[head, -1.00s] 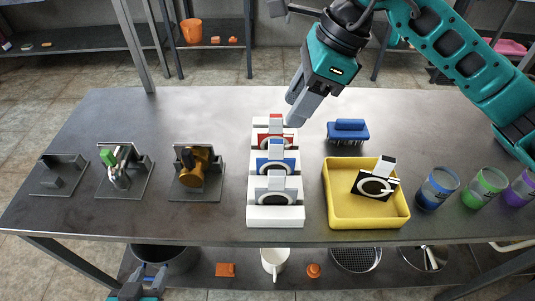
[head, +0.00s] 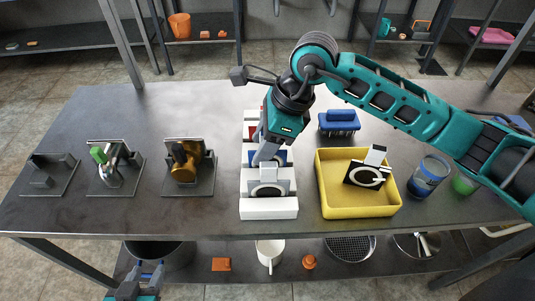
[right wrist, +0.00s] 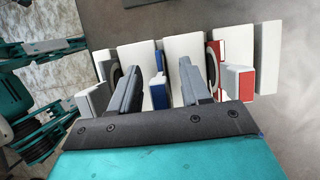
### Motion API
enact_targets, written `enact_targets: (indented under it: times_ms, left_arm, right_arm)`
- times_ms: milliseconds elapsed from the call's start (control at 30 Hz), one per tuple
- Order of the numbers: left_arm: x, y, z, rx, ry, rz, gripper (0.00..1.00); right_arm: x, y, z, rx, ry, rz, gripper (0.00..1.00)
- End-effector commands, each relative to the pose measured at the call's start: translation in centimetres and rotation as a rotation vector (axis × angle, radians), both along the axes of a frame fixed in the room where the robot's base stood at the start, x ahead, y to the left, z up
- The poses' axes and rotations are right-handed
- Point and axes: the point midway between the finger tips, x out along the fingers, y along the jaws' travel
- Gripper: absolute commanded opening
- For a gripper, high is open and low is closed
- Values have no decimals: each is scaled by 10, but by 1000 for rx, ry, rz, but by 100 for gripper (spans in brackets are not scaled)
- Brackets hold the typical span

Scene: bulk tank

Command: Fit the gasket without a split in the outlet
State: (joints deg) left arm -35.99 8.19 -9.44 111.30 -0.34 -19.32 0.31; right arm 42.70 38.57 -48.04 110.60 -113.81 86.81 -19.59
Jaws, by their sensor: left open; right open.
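A white slotted rack (head: 268,208) holds upright gasket pieces with grey tabs: a red one, a blue one (head: 281,157) and a grey one (head: 267,188) in front. Another gasket piece (head: 367,174) lies tilted in the yellow tray (head: 360,210). Whether any gasket is split is too small to tell. My right gripper (head: 260,162) is open over the rack. In the right wrist view its fingers (right wrist: 158,72) stand either side of the blue piece (right wrist: 160,84), with the red piece (right wrist: 241,80) to the right. My left gripper (head: 143,274) is open, low in front of the table.
Left on the table stand a bare grey bracket (head: 50,176), a fitting with a green handle (head: 115,165) and a brass fitting (head: 187,161); which is the outlet is unclear. A blue brush (head: 339,122) and coloured cups (head: 427,177) are at right. The table's back left is clear.

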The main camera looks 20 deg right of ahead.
Motion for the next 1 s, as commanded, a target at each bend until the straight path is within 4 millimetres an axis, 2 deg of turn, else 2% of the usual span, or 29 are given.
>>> enact_targets:
  times_ms: [200,667,1000]
  left_arm:
    - [2,0,1,1,-4,0,43]
    - [4,1,2,0,-8,1,43]
    - [3,1,2,1,-6,2,43]
  right_arm:
    - [0,0,0,0,-1,0,45]
    - [0,0,0,1,-1,0,1]
    - [0,0,1,0,-2,-1,0]
